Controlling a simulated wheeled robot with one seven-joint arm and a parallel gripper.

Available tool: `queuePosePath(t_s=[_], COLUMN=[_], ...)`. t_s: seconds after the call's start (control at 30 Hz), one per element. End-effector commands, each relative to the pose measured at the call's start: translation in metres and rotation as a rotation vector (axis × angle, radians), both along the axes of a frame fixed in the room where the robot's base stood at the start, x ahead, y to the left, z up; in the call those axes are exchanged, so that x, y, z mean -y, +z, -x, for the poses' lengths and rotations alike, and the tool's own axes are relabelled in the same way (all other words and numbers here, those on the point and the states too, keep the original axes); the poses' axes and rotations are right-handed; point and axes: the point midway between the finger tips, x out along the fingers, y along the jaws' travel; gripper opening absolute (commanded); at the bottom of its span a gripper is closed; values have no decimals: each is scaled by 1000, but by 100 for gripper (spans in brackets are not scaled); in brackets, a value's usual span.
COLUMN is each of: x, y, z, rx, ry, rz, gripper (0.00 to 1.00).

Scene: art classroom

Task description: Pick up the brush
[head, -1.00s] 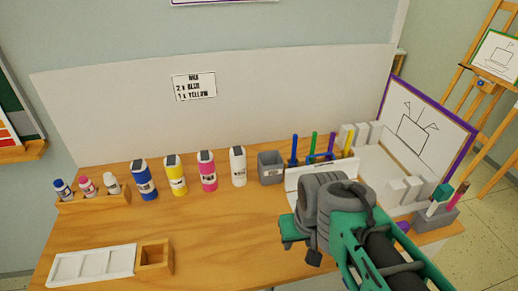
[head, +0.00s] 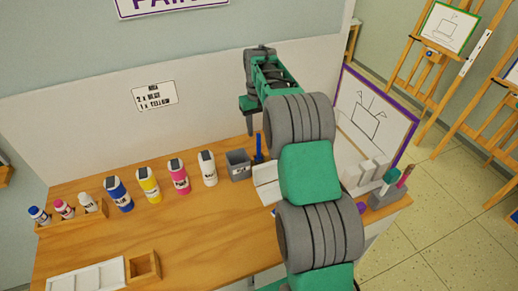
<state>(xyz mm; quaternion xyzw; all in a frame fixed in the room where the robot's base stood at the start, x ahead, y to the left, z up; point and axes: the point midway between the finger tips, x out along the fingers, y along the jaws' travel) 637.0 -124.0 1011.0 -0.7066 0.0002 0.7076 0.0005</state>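A blue upright handle (head: 258,148), perhaps a brush or marker, stands at the back of the wooden table, just right of a grey cup. The other coloured handles of that row are hidden behind my arm. A grey holder (head: 385,198) at the table's right end has a pink-red stick (head: 406,176) and a teal-topped item (head: 390,176) in it. I cannot tell which of these is the brush. My gripper (head: 250,128) is raised above the back of the table, pointing down, over the blue handle's area. Its finger opening is not clear, and nothing shows in it.
Paint bottles (head: 149,185) stand in a row beside the grey cup (head: 238,164). A small bottle rack (head: 70,220), a white palette (head: 85,280) and a wooden box (head: 144,266) lie left. White blocks (head: 365,175) and a purple-framed drawing (head: 373,117) stand right.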

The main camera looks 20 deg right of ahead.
Motion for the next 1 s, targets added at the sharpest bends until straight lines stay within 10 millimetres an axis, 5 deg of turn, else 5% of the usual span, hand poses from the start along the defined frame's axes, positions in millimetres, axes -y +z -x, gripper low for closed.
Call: queuePosePath(t_s=[0.43, 0.67, 1.0], x=[4, 4, 4], y=[-68, -72, -72], z=[0, -1, -1], rx=[-1, 2, 1], ry=[-4, -3, -2], rz=[0, 0, 0], gripper=[39, 39, 12])
